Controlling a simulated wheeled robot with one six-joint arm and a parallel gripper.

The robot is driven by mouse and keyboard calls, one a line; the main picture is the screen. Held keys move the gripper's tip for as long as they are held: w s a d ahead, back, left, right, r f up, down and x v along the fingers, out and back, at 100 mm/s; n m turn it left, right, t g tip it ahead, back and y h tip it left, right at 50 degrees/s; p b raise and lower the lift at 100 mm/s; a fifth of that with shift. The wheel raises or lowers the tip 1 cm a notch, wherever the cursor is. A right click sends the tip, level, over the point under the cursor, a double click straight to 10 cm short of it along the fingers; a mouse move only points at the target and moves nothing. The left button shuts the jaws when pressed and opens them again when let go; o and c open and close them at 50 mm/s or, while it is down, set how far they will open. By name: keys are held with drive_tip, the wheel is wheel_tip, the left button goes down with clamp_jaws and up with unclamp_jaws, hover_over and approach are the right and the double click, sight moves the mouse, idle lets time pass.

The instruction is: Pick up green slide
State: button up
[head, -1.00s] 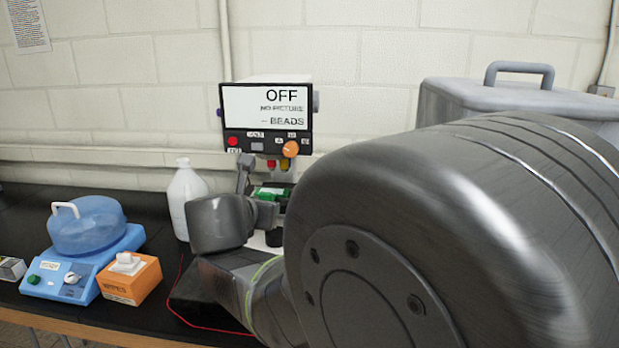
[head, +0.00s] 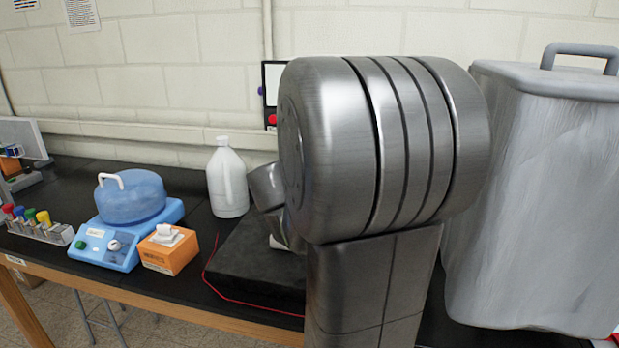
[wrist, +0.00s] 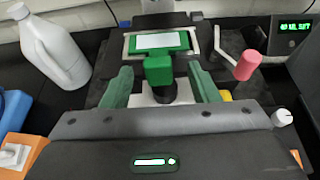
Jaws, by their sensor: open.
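The green slide (wrist: 158,68) lies ahead in the wrist view. It has a white panel in a green frame on a pale-edged stage, with a green block-like tab on its near side. My gripper (wrist: 160,76) is open, with its two green fingers apart on either side of the tab. The tab appears between the fingers, but I cannot tell whether they reach its depth. In the head view my arm hides the slide and the gripper.
A white jug (head: 228,178) stands left of a dark base (head: 258,262). Further left are an orange box (head: 169,249) and a blue device with a blue vessel (head: 130,196). A large grey bin (head: 545,200) stands at the right. A pink-ended lever (wrist: 248,65) is right of the slide.

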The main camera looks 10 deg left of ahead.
drive_tip(key=x, duration=0.3)
drive_tip(key=shift+w+a, duration=0.1)
drive_tip(key=c, duration=1.1)
drive_tip(key=shift+o, duration=0.2)
